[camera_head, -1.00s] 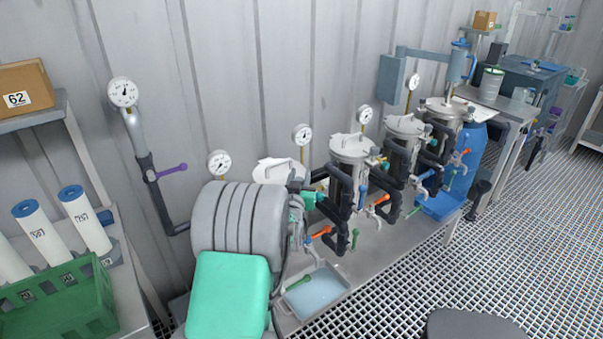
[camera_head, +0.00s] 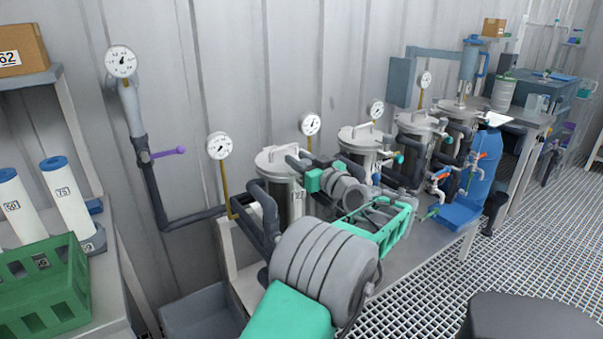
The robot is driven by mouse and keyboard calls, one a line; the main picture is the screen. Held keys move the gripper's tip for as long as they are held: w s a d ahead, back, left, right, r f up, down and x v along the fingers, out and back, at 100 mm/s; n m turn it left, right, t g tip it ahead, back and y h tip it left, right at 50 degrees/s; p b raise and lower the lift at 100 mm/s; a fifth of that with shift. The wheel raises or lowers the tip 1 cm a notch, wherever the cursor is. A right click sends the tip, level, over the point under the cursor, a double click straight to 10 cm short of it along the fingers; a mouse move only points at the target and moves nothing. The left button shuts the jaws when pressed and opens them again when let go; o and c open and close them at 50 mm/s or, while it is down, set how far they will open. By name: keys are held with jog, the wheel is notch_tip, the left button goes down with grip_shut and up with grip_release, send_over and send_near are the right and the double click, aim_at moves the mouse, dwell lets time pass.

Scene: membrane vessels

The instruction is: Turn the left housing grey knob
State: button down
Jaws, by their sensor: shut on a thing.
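The left housing (camera_head: 273,170) is a steel vessel with a lid handle, at the left end of the row of vessels. My arm crosses in front of it and hides its lower front. My gripper (camera_head: 376,206) shows partly among grey and teal wrist parts, right of this housing and in front of the second housing (camera_head: 358,142). It is shut. Its fingertips and the grey knob are hidden or too small to make out, so I cannot see the contact itself.
A wall pipe with a purple handle (camera_head: 168,153) and a gauge (camera_head: 121,62) stands left of the housings. Further housings (camera_head: 417,125) stand close to the right. A green crate (camera_head: 45,285) is at the far left.

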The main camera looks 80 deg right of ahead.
jog(key=shift+w+a+f+n+t+y, duration=0.1)
jog(key=shift+n+t+y, duration=0.35)
jog(key=shift+y, duration=0.15)
jog(key=shift+w+a+f+n+t+y, duration=0.1)
jog(key=shift+n+t+y, duration=0.3)
jog(key=shift+y, duration=0.2)
jog(key=shift+r, duration=0.1)
jog(key=c, duration=1.1)
grip_release()
jog(key=shift+o, duration=0.2)
